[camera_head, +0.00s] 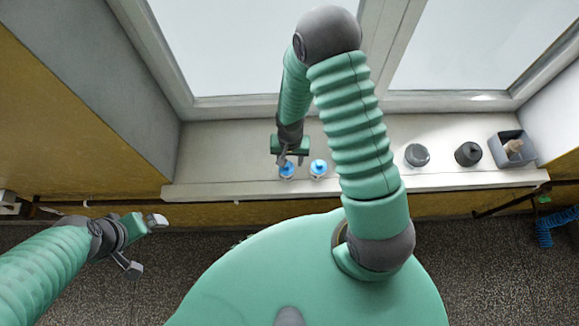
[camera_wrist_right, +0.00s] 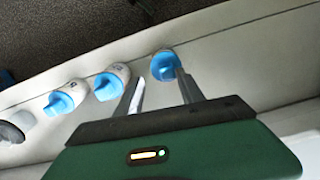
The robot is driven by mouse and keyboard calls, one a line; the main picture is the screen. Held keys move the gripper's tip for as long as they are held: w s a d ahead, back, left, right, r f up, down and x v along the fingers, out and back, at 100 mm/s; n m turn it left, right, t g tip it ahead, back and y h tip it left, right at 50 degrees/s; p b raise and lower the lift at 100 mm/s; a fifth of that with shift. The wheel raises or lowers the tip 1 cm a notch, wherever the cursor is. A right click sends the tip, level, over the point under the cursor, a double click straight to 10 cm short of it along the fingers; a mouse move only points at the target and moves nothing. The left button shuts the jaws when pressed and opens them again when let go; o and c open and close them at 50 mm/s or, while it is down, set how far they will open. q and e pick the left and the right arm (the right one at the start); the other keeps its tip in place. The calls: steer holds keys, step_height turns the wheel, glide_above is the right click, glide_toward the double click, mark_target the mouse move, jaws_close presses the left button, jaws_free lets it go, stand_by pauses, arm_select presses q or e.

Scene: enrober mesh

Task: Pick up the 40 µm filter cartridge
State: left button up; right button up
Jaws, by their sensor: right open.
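Several white filter cartridges with blue caps stand in a row on the window sill. One (camera_head: 286,170) is at the left end of the row, and another (camera_head: 318,168) is to its right. The right wrist view shows the end one (camera_wrist_right: 162,64), the middle one (camera_wrist_right: 112,80) and a third (camera_wrist_right: 68,97), which my arm seems to hide in the head view. Their marks are too small to read, so I cannot tell which is 40 µm. My right gripper (camera_head: 292,160) is open and empty, its fingertips (camera_wrist_right: 160,77) close to the end cartridge. My left gripper (camera_head: 145,244) is open and empty, away from the sill.
A dark grey round object (camera_head: 417,155), a black one (camera_head: 468,154) and a grey bin (camera_head: 497,151) with a brownish item inside stand on the right of the sill (camera_head: 225,165). The window frame rises behind. The sill's left end is clear.

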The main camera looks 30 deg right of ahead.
steer(key=shift+f, duration=0.35)
steer(key=shift+a, duration=0.25)
steer(key=shift+w+a+r, duration=0.15)
steer(key=shift+w+a, duration=0.05)
steer(key=shift+a, duration=0.8)
steer(key=c, duration=0.4)
steer(key=shift+a, duration=0.1)
steer(key=shift+c, duration=1.4)
steer(key=shift+s, duration=0.1)
steer(key=shift+c, duration=1)
steer(key=shift+d, duration=0.45)
jaws_close()
steer(key=shift+s+d, duration=0.1)
steer(key=shift+d, duration=0.45)
steer(key=shift+a, duration=0.65)
arm_select(q)
steer(key=shift+w+a+f, duration=0.1)
steer(key=shift+a+f, duration=0.1)
steer(key=shift+a, duration=0.9)
